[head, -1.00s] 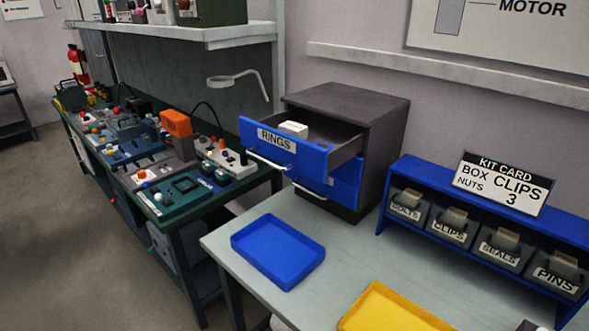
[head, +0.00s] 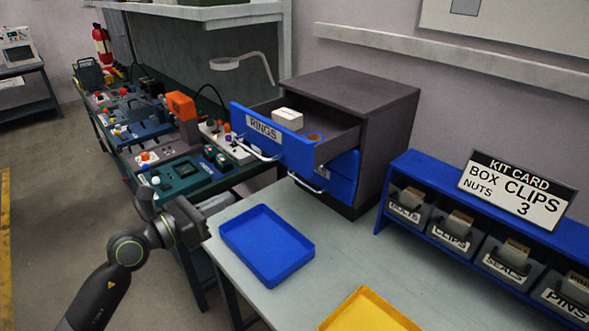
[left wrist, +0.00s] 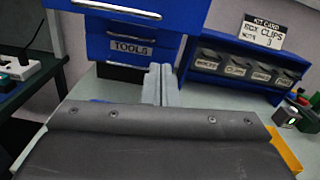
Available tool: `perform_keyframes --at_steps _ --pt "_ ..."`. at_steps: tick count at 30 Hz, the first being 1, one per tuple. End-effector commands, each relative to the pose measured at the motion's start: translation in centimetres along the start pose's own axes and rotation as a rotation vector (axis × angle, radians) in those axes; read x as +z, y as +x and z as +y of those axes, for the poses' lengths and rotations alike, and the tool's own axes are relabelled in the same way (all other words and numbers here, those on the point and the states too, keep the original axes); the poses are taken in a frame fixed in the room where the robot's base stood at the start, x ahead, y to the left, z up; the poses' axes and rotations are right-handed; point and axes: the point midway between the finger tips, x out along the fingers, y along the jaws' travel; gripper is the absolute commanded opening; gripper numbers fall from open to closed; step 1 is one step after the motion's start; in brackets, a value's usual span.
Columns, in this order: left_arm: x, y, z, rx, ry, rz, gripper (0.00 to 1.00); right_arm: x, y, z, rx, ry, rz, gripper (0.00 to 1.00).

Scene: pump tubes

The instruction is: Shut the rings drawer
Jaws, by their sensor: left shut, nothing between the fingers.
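The rings drawer (head: 290,146) is the upper blue drawer of the dark grey cabinet (head: 385,110). It is pulled well out, with a white box (head: 287,117) and an orange ring (head: 315,136) inside. Its silver handle (head: 250,150) is on the front. In the left wrist view the upper drawer's handle (left wrist: 117,9) shows at the top edge, above the drawer marked TOOLS (left wrist: 130,46). My left gripper (head: 226,200) is low in front of the cabinet, by the table's left edge, apart from the drawer. Its fingers (left wrist: 160,80) are shut and empty. My right gripper is out of view.
A blue tray (head: 266,273) and a yellow tray (head: 368,315) lie on the pale table (head: 335,250). A blue bin rack (head: 420,170) with a kit card (head: 517,190) stands at the right. A cluttered green bench (head: 215,183) is on the left.

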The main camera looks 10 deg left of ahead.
Motion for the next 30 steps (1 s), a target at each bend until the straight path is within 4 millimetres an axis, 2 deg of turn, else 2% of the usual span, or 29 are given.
perform_keyframes --at_steps 4,11,30 --pt "1.3 0.0 -1.0 -0.009 0.115 0.01 0.0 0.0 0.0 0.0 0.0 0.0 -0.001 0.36" --pt "1.6 1.7 -1.0 -0.008 0.118 0.007 0.0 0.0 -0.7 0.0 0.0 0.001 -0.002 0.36" --pt "1.5 12.3 -1.2 -0.009 0.114 0.01 0.0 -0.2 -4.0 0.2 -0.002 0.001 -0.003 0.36"
